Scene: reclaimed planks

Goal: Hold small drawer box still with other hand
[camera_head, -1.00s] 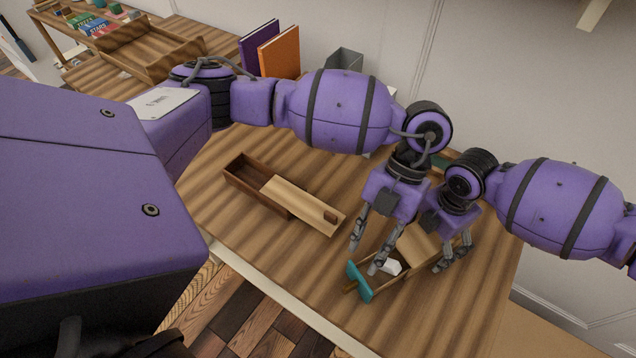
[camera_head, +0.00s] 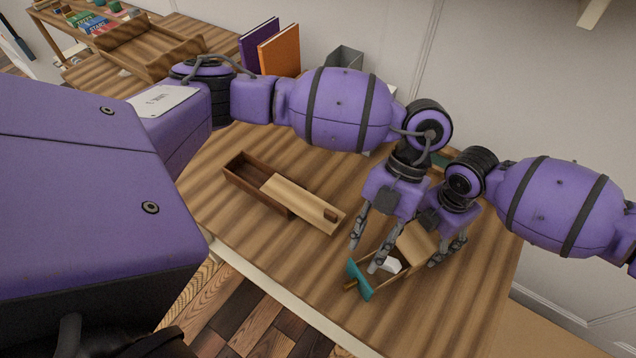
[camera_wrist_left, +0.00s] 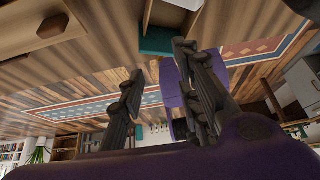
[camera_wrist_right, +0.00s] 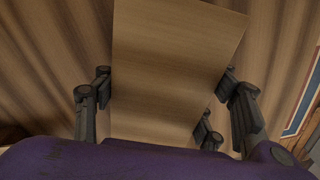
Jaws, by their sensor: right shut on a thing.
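The small drawer box (camera_head: 417,240) stands at the front right of the plank table, with a pale wood top. Its drawer is pulled out toward the table's front edge, with a teal front (camera_head: 359,279) and a white thing (camera_head: 390,266) inside. My right gripper (camera_head: 447,254) is shut on the box; the right wrist view shows its fingers on both sides of the pale panel (camera_wrist_right: 175,60). My left gripper (camera_head: 365,256) is open and empty, above and beside the pulled-out drawer. In the left wrist view its fingers are apart near the teal front (camera_wrist_left: 157,41).
A long dark wooden box (camera_head: 250,182) with a pale sliding lid (camera_head: 300,203) lies left of the drawer box. Purple and orange books (camera_head: 279,50) and a grey holder (camera_head: 344,60) stand at the back. The table is clear between the long box and the front edge.

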